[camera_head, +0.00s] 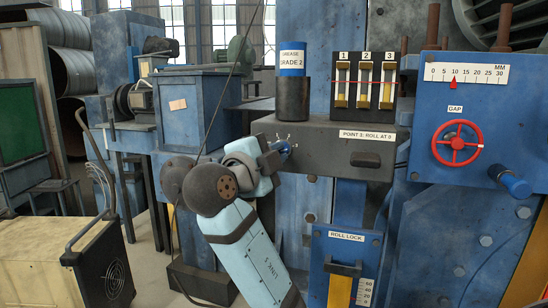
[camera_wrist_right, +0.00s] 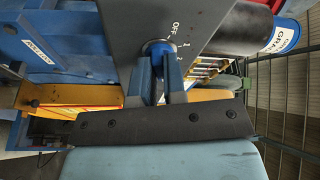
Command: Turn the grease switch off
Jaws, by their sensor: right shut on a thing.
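The grease switch is a blue round knob (camera_wrist_right: 158,47) on a dark grey panel (camera_wrist_right: 215,28), with the mark OFF and numbers printed around it in the right wrist view. My right gripper (camera_wrist_right: 159,72) has its two blue fingers closed on the knob. In the head view, this gripper (camera_head: 284,149) is at the left end of the dark grey box (camera_head: 330,142) under the grease gauges. The fingers cover much of the knob, so I cannot tell which mark it points to. My left gripper is not in view.
A grease can (camera_head: 292,60) stands on a dark cylinder (camera_head: 292,98) above the box, beside three gauges (camera_head: 364,80). A red handwheel (camera_head: 457,143) and a gap scale (camera_head: 466,76) are at right. The roll lock panel (camera_head: 345,265) is below.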

